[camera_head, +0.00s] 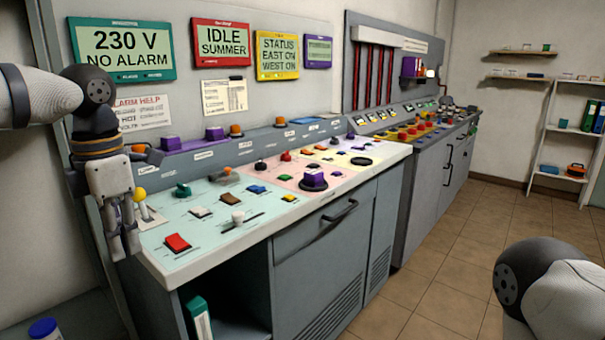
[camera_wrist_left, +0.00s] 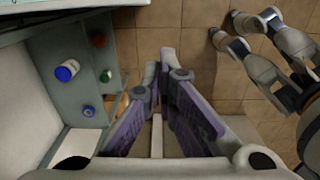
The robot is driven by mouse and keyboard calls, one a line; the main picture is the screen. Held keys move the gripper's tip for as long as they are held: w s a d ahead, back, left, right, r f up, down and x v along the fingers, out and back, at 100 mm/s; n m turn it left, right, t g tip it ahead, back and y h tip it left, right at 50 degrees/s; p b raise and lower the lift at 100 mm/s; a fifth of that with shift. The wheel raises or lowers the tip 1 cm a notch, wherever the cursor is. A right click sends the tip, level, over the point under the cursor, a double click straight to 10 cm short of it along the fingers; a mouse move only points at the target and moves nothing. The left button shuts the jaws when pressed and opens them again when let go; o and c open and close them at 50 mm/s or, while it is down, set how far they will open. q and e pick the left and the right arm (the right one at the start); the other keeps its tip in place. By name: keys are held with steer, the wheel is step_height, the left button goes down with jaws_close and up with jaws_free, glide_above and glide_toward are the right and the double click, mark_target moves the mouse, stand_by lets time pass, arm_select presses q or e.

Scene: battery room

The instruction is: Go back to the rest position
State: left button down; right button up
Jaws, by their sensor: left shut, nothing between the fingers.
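My left gripper (camera_head: 125,248) hangs with its fingers pointing down at the near left end of the control console (camera_head: 222,262). Its fingers are shut and hold nothing. In the left wrist view the purple-sided fingers (camera_wrist_left: 159,66) converge at the tips, with tiled floor behind them. Part of my right arm (camera_head: 545,285) shows at the bottom right of the head view. Grey and white jointed parts at the right of the left wrist view look like my right arm's end (camera_wrist_left: 240,38), but its jaw state is unclear.
The console carries a red rocker switch (camera_head: 177,243), a yellow-knobbed lever (camera_head: 140,196) and other controls close to my left gripper. Blue-capped bottles (camera_wrist_left: 67,71) stand low beside it. Tiled floor (camera_head: 440,275) is clear on the right. Shelves (camera_head: 560,130) stand at the back.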

arm_select(q)
steer(key=a+f+m+t+y, duration=0.1)
steer(key=a+f+m+y, duration=0.2)
steer(key=f, duration=0.6)
steer(key=a+f+m+t+y, duration=0.1)
steer(key=f+m+y, duration=0.3)
steer(key=f, duration=0.4)
steer(key=s+d+f+m+t+h, duration=0.1)
steer(key=s+d+f+m+t, duration=0.15)
steer(key=f+m, duration=0.3)
steer(key=s+d+f+m+t, duration=0.1)
steer(key=s+f+m, duration=0.25)
steer(key=f, duration=0.35)
steer(key=s+d+f+m+g+h, duration=0.1)
steer(key=s+d+f+m+h, duration=0.15)
steer(key=s, duration=0.45)
steer(key=s+d+f+m+g+h, duration=0.1)
steer(key=s+d+f+m+h, duration=0.1)
steer(key=s+f+m, duration=0.3)
steer(key=s+d+m+g+h, duration=0.1)
steer(key=s+m+g, duration=0.3)
steer(key=s, duration=1.4)
steer(key=shift+g, duration=0.55)
